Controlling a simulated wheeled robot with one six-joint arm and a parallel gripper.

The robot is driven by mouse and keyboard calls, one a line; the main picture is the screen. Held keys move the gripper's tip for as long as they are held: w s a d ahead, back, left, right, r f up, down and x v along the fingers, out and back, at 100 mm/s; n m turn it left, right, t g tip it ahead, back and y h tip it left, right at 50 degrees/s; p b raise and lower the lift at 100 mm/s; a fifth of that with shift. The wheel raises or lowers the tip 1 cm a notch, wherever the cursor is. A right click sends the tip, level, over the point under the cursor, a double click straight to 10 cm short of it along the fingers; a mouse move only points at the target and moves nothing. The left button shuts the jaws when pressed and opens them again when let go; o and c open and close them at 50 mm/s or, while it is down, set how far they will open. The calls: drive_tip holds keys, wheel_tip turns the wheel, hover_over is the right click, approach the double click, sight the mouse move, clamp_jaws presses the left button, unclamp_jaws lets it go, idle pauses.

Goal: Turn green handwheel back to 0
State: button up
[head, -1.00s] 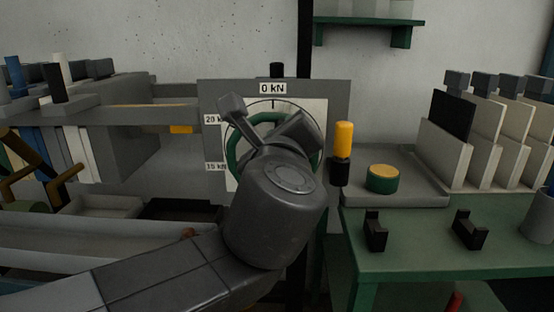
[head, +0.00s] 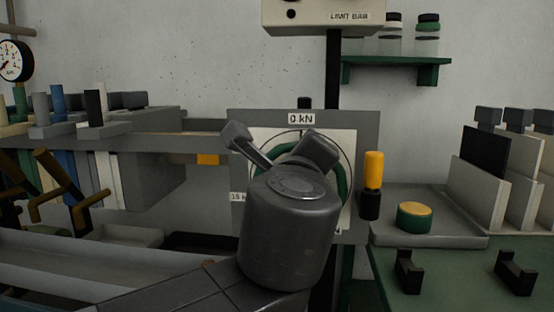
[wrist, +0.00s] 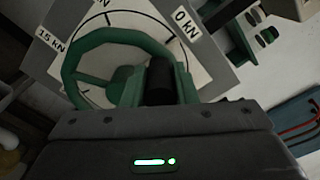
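The green handwheel (head: 345,185) stands in front of a white dial on a grey panel (head: 365,130). In the head view my arm's end covers most of it. The "0 kN" label (head: 301,118) is at the top. In the wrist view the wheel's green rim (wrist: 68,62) curves across the dial, with "15 kN" left and "0 kN" (wrist: 187,24) right. My gripper (wrist: 158,88) is at the wheel, over its near part. A dark cylinder (wrist: 158,80) stands between green parts there. I cannot tell the fingers apart or whether they are closed on anything.
A yellow-and-black upright handle (head: 373,170) and a green-yellow button (head: 414,216) sit right of the panel, close to my wrist. A grey rack with upright plates (head: 480,190) is further right. A "LIMIT" box (head: 300,14) hangs above. Beams and trays (head: 110,270) fill the left.

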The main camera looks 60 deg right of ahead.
drive_tip(key=o, duration=0.4)
drive_tip(key=shift+w, duration=0.15)
drive_tip(key=shift+s+a, duration=0.2)
drive_tip(key=shift+a, duration=0.1)
drive_tip(key=p+v, duration=0.2)
drive_tip(key=v, duration=1.1)
drive_tip(key=shift+p, duration=0.35)
drive_tip(key=shift+a, duration=0.1)
drive_tip(key=shift+w, duration=0.1)
drive_tip(key=shift+b+x, duration=1.35)
drive_tip(key=shift+x, duration=5.55)
